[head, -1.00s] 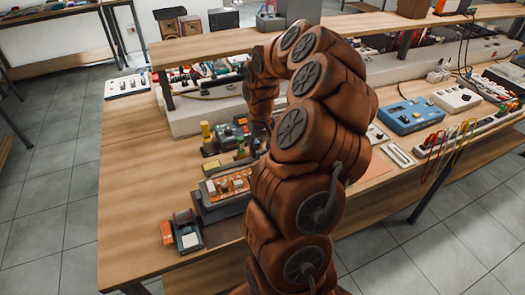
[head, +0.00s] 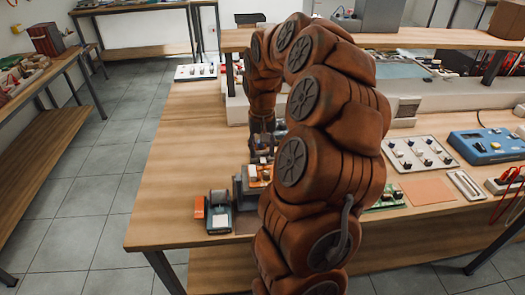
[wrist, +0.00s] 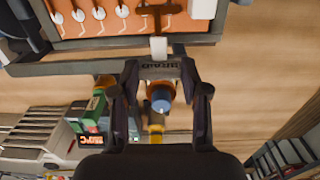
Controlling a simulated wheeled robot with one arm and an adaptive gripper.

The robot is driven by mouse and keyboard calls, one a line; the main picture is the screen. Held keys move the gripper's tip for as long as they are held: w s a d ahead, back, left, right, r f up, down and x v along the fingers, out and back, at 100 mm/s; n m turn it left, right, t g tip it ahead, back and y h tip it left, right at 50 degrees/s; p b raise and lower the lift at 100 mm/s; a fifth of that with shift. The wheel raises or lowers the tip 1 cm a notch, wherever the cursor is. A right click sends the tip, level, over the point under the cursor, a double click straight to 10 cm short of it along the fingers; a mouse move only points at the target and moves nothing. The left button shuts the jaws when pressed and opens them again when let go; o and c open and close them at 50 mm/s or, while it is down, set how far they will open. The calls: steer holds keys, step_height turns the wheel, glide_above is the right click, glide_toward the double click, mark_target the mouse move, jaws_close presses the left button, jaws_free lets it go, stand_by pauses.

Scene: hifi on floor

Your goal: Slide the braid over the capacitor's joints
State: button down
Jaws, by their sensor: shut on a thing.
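My gripper (wrist: 160,72) is shut on a dark bar-like piece with pale lettering that seems to read "BRAID" (wrist: 160,65), spanning its fingertips in the wrist view. The piece is beside the edge of an orange board (wrist: 75,32) with several white-tipped parts. A short pale strip (wrist: 158,48) lies between the piece and the board. A blue round part (wrist: 161,98) shows between my fingers; I cannot tell whether it is the capacitor. In the head view my gripper (head: 262,148) is low over the bench, and my arm hides much of the board (head: 258,180).
A small dark device (head: 219,212) with an orange block (head: 199,208) stands near the bench's front left edge. A blue box (head: 488,146) and a switch panel (head: 418,154) stand to the right. The bench (head: 175,160) is bare on the left.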

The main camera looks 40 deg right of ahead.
mark_target(261, 151)
steer(key=shift+w+a, duration=0.1)
steer(key=c, duration=0.6)
jaws_free()
steer(key=shift+o, duration=0.2)
steer(key=shift+r, duration=0.1)
step_height(261, 151, up, 12)
stand_by(0.5)
steer(key=s+a+n, duration=0.2)
steer(key=s+a, duration=0.1)
steer(key=a, duration=0.6)
steer(key=s+a+n, duration=0.3)
steer(key=a, duration=0.6)
steer(key=s+a+f+n+g+p, duration=0.1)
steer(key=s+a+f, duration=0.3)
steer(key=s, duration=0.4)
steer(key=s+a+f+n, duration=0.1)
steer(key=s+a+f, duration=0.3)
steer(key=s, duration=0.5)
steer(key=shift+s+a+n+g+p, duration=0.3)
steer(key=shift+a+g+p, duration=0.1)
steer(key=shift+a, duration=0.85)
